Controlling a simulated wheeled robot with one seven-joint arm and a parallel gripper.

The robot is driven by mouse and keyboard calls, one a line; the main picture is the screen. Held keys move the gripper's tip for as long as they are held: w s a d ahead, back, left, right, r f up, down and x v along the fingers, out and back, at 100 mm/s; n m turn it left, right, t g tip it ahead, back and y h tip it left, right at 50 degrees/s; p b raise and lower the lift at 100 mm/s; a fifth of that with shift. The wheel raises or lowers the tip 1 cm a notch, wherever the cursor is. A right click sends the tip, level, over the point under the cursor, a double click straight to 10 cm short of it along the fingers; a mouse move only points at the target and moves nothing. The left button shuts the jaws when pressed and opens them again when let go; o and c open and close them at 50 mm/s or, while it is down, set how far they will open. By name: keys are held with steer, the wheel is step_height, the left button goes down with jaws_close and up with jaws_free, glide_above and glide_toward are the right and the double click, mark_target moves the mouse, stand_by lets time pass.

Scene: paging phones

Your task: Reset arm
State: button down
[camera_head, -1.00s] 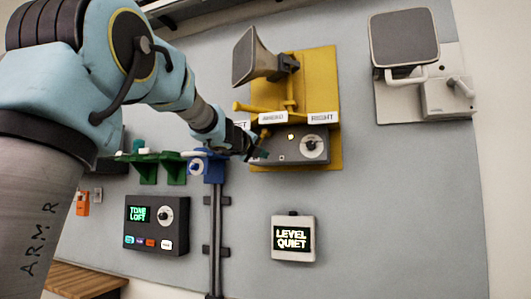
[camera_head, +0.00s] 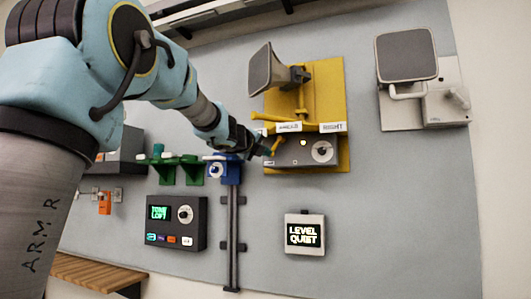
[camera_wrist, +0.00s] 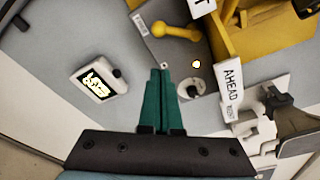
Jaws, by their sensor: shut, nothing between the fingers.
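My gripper (camera_wrist: 162,100) shows in the wrist view with its two green fingers together and nothing between them. In the head view my gripper (camera_head: 268,150) is at the left end of the grey control box on the yellow panel (camera_head: 334,95). In the wrist view the fingertips appear in front of the grey box (camera_wrist: 170,48), near its knob (camera_wrist: 190,88) and yellow lever (camera_wrist: 180,32). I cannot tell whether they touch it. The yellow panel carries a grey horn (camera_head: 262,70) and labels, including RIGHT.
A "LEVEL QUIET" display (camera_head: 304,232) hangs below the yellow panel. A dark button box (camera_head: 176,223) is at lower left, beside a vertical dark rail (camera_head: 232,240). Green brackets (camera_head: 180,168) and a blue holder (camera_head: 224,169) are left of my gripper. A white speaker unit (camera_head: 420,90) is at right.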

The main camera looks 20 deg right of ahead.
stand_by(0.3)
steer(key=w+a+f+n+y, duration=0.3)
steer(key=a+f+n+y, duration=0.7)
steer(key=a+f+n, duration=1.15)
steer(key=s+a+f+n+g+y, duration=0.1)
steer(key=s+a+f+n+g, duration=0.1)
steer(key=s+a+f, duration=0.5)
steer(key=s+a+f+n+g+y, duration=0.25)
steer(key=a+f, duration=0.25)
steer(key=f, duration=0.5)
steer(key=s+a+f+n+g, duration=0.2)
steer(key=s+f+n, duration=0.1)
steer(key=s, duration=0.5)
steer(key=s+a+f+n+g, duration=0.3)
steer(key=s+f, duration=0.3)
steer(key=s, duration=0.2)
steer(key=shift+s+a+n, duration=0.15)
steer(key=shift+a+n, duration=0.15)
steer(key=shift+n, duration=0.5)
